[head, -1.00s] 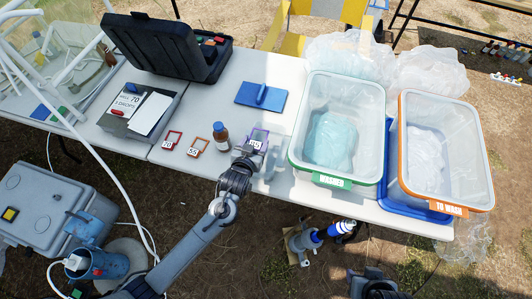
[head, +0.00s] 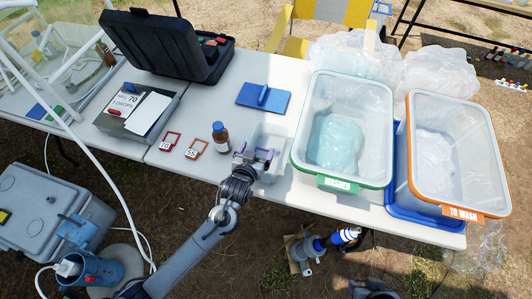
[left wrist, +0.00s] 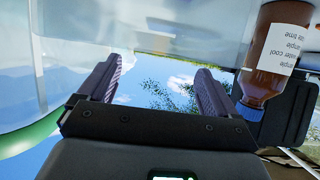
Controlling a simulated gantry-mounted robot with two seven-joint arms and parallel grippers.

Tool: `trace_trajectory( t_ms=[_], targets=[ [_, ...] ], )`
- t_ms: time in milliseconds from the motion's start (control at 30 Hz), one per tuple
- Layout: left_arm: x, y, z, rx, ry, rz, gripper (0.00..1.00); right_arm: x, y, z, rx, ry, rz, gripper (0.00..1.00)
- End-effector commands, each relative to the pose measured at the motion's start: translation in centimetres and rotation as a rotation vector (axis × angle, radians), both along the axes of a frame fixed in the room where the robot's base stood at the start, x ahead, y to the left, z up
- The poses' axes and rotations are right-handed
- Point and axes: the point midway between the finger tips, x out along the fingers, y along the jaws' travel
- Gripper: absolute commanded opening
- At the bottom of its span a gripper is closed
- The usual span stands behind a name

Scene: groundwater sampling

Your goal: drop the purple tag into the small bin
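My left gripper (head: 256,157) is over the near part of the small clear bin (head: 270,134), at the table's front edge. In the left wrist view its two ribbed, purplish fingers (left wrist: 157,85) stand wide apart with nothing between them. I cannot make out the purple tag in either current view; any part of it in the bin is hidden by the gripper or too small to tell. My right gripper (head: 374,289) shows only partly at the bottom edge of the head view, and its fingers are unclear.
A brown bottle (head: 221,138) stands just left of the bin; it also shows in the left wrist view (left wrist: 268,60). Red (head: 170,141) and orange (head: 196,148) tags lie further left. The green-rimmed washed tub (head: 349,185) is close on the right, beside the orange-rimmed tub (head: 462,212).

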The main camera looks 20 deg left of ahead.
Motion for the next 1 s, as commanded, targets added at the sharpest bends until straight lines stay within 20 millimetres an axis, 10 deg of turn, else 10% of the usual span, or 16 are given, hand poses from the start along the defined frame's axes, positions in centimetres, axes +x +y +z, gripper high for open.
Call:
trace_trajectory(
  t_ms=[467,1000],
  targets=[
    [-1.1,-0.1,0.5,0.0,0.001,-0.001,0.95,0.0,0.1,0.4,0.005,0.0,-0.004,0.42],
    [-8.7,-0.4,3.6,-0.001,0.002,-0.001,0.95,0.0,0.0,2.1,-0.001,0.0,0.001,0.42]
  ],
)
